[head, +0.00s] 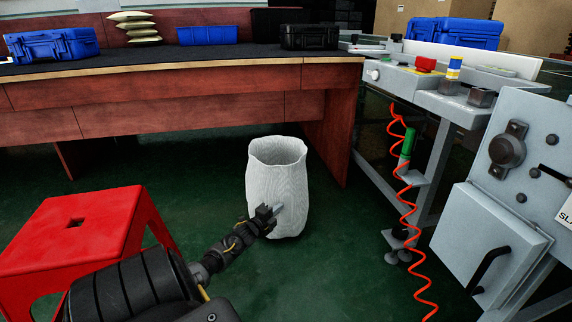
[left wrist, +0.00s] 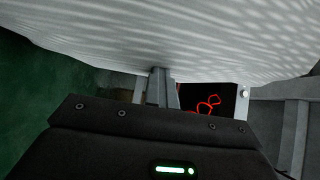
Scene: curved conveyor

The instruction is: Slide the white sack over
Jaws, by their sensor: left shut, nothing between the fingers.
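The white sack (head: 277,185) stands upright and open-topped on the green floor in the head view, in front of the wooden bench. My left gripper (head: 277,209) reaches in from the lower left and is shut and empty, its fingertips at the front of the sack's lower half. In the left wrist view the sack's pale ribbed side (left wrist: 170,40) fills the top, close beyond the shut fingers (left wrist: 158,75). I cannot tell whether the fingers touch it. My right gripper is not in view.
A red stool (head: 85,225) stands at the left. The wooden bench (head: 180,105) is behind the sack. At the right are a grey machine table (head: 450,105), a coiled red hose (head: 410,200) and a grey cabinet (head: 485,240). Green floor is open around the sack.

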